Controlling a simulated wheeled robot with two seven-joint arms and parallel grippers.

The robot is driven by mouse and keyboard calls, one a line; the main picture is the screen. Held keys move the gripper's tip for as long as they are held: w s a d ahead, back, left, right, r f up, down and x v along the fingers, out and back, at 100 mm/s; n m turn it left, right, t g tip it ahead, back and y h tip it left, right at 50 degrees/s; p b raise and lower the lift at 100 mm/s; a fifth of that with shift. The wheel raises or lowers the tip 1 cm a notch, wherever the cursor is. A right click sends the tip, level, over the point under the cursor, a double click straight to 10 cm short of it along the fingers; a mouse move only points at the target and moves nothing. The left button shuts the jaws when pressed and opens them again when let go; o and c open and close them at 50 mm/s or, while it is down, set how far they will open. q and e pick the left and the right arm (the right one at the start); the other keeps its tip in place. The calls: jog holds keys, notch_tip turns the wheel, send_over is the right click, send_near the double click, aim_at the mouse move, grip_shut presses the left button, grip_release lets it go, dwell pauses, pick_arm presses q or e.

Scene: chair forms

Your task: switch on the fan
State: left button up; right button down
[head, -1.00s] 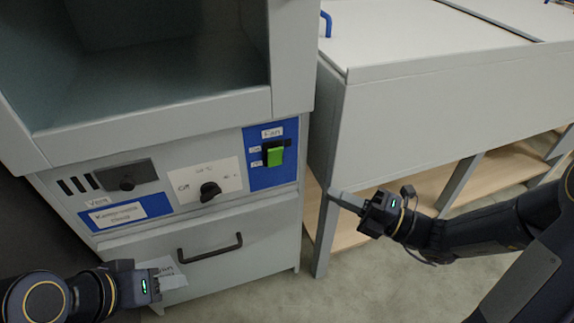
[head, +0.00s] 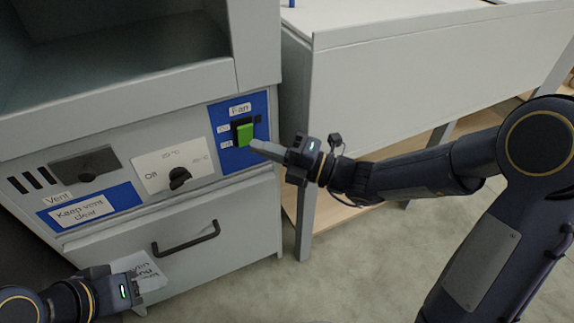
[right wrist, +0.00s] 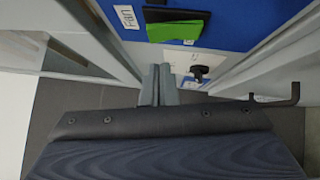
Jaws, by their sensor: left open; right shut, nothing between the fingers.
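The fan switch (head: 244,133) is a green rocker in a black housing on a blue plate labelled "Fan", at the right of the grey cabinet's front panel. It also shows in the right wrist view (right wrist: 176,31), just beyond the fingertips. My right gripper (head: 256,146) is shut and empty, its grey fingertips pointing left close to the lower right of the switch; I cannot tell whether they touch it. The shut fingers also show in the right wrist view (right wrist: 158,70). My left gripper (head: 134,284) is low at the left, beside the drawer front, and its fingers are hard to make out.
The panel also holds a black dial (head: 179,178), a vent slider (head: 86,165) and a "Keep vent clear" label (head: 82,213). Below is a drawer with a black handle (head: 187,238). A grey bench (head: 400,90) stands at the right. Floor between is clear.

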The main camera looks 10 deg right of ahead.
aim_at(245, 135)
pick_arm(q)
jog(key=shift+f+b, duration=0.3)
jog(key=shift+f, duration=0.2)
pick_arm(e)
jog(key=shift+w+a+r, duration=0.15)
jog(key=shift+w+a, duration=0.05)
jog(key=shift+w, duration=0.45)
jog(key=shift+w+a+r, duration=0.1)
jog(key=shift+w+a, duration=0.1)
jog(key=shift+w, duration=0.45)
